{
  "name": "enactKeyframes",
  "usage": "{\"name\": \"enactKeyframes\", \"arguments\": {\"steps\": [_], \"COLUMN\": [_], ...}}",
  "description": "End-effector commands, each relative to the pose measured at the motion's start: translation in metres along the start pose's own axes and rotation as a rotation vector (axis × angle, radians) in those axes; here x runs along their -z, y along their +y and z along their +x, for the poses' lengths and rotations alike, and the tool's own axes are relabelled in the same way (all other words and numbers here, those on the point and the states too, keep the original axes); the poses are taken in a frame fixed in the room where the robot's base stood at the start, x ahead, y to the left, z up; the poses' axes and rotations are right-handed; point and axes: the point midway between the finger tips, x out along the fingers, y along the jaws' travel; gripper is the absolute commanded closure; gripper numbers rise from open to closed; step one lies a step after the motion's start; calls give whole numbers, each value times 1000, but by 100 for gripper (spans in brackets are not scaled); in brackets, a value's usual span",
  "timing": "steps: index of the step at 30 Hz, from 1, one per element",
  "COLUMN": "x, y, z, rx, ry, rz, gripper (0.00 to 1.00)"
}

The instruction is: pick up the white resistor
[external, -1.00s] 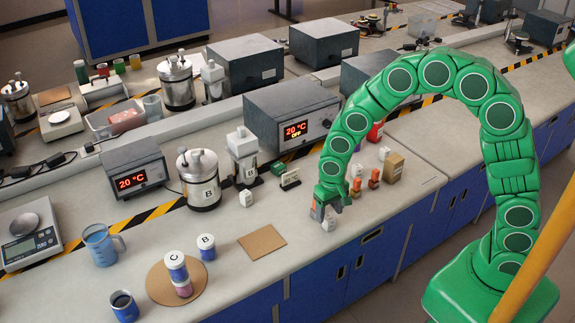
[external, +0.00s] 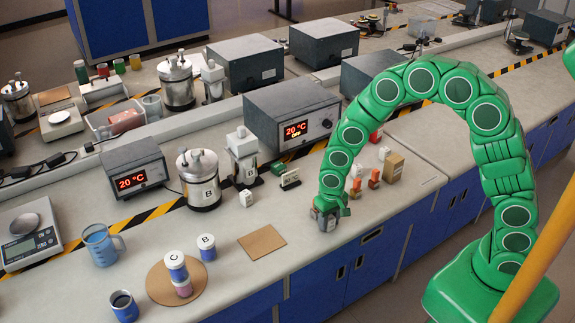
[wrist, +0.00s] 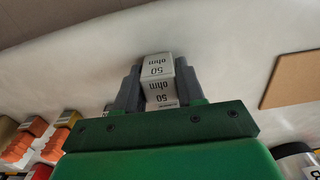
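A white block marked "50 ohm", the resistor (wrist: 158,70), sits between the two grey fingers of my gripper (wrist: 159,85) in the wrist view. The fingers lie against its left and right sides, with no clear gap. In the external view my gripper (external: 328,218) is low at the counter's front edge, and its fingers hide most of the block. I cannot tell there whether the block touches the counter.
Orange blocks (external: 374,178) and a tan box (external: 393,167) stand behind and right of my gripper. A small white block (external: 246,198) and a brown square mat (external: 262,242) lie to the left. The counter between the mat and my gripper is clear.

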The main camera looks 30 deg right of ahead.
Motion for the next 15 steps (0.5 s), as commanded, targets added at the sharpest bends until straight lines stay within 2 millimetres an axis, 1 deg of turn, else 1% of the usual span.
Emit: {"name": "enactKeyframes", "arguments": {"steps": [1, 2, 3, 11, 15], "x": [0, 0, 0, 0, 0], "y": [0, 0, 0, 0, 0], "z": [0, 0, 0, -2, -11], "rx": [0, 0, 0, 0, 0], "ry": [0, 0, 0, 0, 1], "rz": [0, 0, 0, 0, 0], "gripper": [85, 90, 92, 92, 92]}}
